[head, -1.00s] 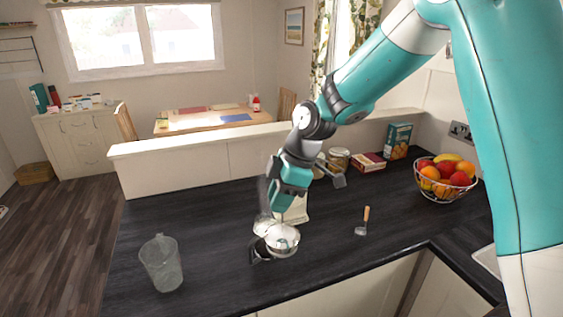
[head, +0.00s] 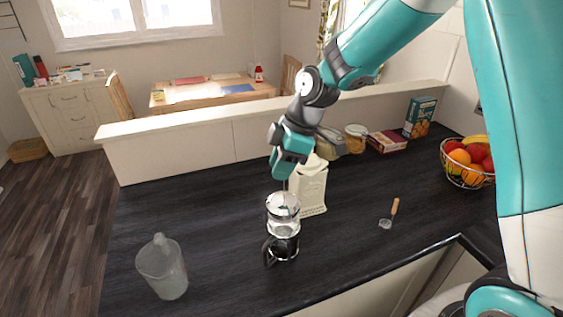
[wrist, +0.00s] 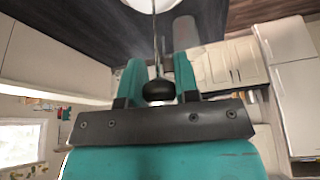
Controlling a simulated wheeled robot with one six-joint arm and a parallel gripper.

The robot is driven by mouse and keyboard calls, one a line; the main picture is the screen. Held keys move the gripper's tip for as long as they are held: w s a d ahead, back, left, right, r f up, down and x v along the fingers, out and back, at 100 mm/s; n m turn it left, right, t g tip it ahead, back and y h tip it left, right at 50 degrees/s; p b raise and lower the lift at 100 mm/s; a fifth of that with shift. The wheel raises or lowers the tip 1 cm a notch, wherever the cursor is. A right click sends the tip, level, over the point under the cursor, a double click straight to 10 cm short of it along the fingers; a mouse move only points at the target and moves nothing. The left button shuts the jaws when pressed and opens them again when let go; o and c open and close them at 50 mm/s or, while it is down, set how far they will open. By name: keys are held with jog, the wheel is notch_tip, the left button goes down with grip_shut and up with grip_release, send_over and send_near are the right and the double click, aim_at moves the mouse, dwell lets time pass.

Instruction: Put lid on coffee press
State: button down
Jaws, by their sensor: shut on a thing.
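The coffee press (head: 283,249) stands upright on the dark counter, with clear glass and a black handle at its lower left. Its silver domed lid (head: 284,203) appears directly above the glass in the head view. I cannot tell whether the lid touches the rim. My gripper (head: 286,178) is above the lid, with the thin plunger rod running down from it. In the wrist view my gripper (wrist: 158,82) is shut on the black knob (wrist: 158,91) of the lid. Part of the pale lid (wrist: 152,3) shows at the top edge there; the press is hidden.
A cream canister (head: 312,187) stands close behind the press. A clear jug (head: 163,270) is at the front left. A wooden-handled utensil (head: 389,215) lies to the right, and a fruit basket (head: 468,162) stands beyond it. The counter between jug and press is clear.

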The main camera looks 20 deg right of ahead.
jog(key=shift+f+b, duration=1.45)
jog(key=shift+f, duration=0.65)
jog(key=c, duration=0.8)
grip_release()
jog(key=b+v, duration=0.2)
jog(key=v, duration=1.5)
jog(key=shift+s+d+r, duration=0.1)
jog(key=shift+d+r, duration=0.05)
jog(key=shift+r, duration=0.1)
jog(key=s+a+f+m+b, duration=0.1)
jog(key=s+a+f+m, duration=0.2)
jog(key=s, duration=0.4)
jog(key=s+a+f+m+b, duration=0.1)
jog(key=s+a+f+m, duration=0.2)
jog(key=s, duration=0.5)
jog(key=s+a+f+m+b, duration=0.1)
jog(key=s+a+f, duration=0.3)
jog(key=s, duration=0.4)
jog(key=shift+s+a+f+m+g, duration=0.1)
jog(key=shift+s+f+m+g, duration=0.1)
jog(key=shift+f+m, duration=0.2)
jog(key=shift+s+a+f+m+g, duration=0.1)
jog(key=shift+a+f+m+g, duration=0.15)
jog(key=shift+m, duration=0.25)
